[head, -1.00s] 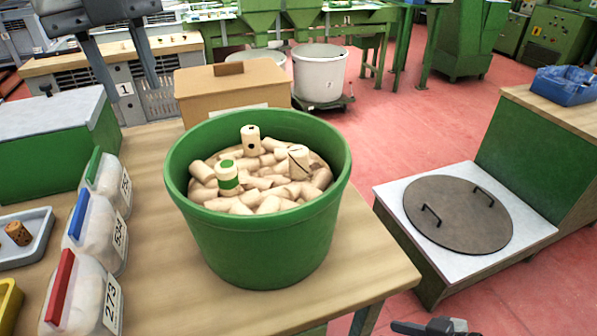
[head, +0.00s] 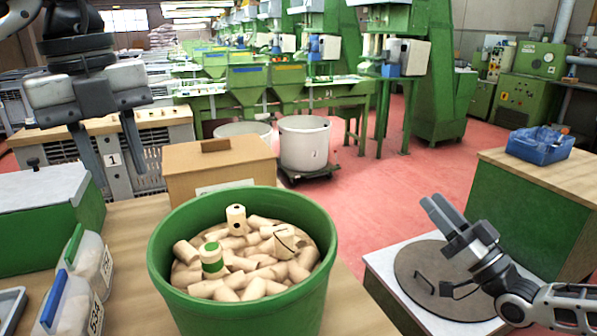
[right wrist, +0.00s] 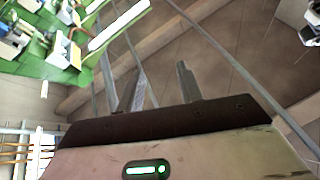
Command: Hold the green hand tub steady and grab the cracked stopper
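The green tub (head: 240,312) stands on the wooden bench, full of plain pale stoppers. On top of the heap stand out a stopper with a thin dark crack line (head: 285,244) at the right, one with dark spots (head: 236,219) at the back and one with a green band (head: 212,261) at the left. My left gripper (head: 116,172) is open and empty, fingers down, left of and beyond the tub. My right gripper (head: 433,202) is raised to the right of the tub, clear of it. Its fingers in the right wrist view (right wrist: 160,80) are apart with nothing between them.
A cardboard box (head: 222,165) stands right behind the tub. Lidded clear containers (head: 88,262) stand to its left. Right of the bench is a low platform with a round dark lid (head: 415,262), under my right arm. A blue bin (head: 540,144) sits on the far right counter.

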